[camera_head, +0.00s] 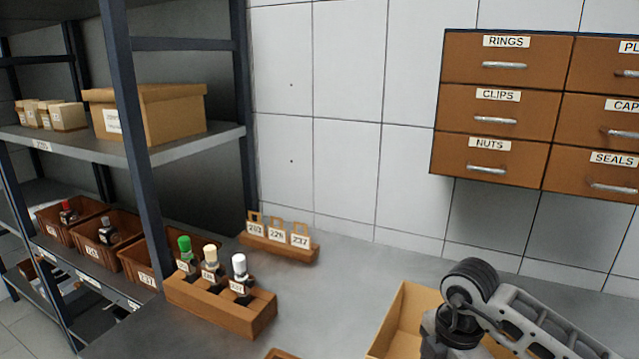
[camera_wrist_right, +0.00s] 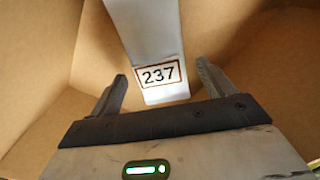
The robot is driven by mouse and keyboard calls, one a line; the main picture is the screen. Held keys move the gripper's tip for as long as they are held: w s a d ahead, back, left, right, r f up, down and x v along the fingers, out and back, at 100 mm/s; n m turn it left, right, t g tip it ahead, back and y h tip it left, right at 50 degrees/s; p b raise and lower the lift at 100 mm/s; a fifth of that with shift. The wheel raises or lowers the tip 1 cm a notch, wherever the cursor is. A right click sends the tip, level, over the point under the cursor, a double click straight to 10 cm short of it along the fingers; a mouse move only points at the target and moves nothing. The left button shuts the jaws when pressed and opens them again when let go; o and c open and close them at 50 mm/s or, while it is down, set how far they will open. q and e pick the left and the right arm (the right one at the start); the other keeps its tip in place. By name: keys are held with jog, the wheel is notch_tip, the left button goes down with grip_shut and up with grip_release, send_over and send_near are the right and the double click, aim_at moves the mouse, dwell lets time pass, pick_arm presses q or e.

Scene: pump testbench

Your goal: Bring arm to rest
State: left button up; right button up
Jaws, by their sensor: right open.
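My right arm (camera_head: 470,300) reaches in from the right over an open cardboard box (camera_head: 400,315). Its gripper is hidden in the head view. In the right wrist view my right gripper (camera_wrist_right: 162,70) is open, with its two fingers apart inside the box (camera_wrist_right: 40,75). My left gripper is not in view.
A wooden rack (camera_head: 220,305) holds bottles with green, cream and white caps. Behind it stands a holder (camera_head: 280,247) with numbered tags. A shelf unit (camera_head: 190,145) with bins is at the left. Wall drawers (camera_head: 505,100) hang at the upper right. The bench middle (camera_head: 345,270) is clear.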

jog(key=shift+r, duration=1.6)
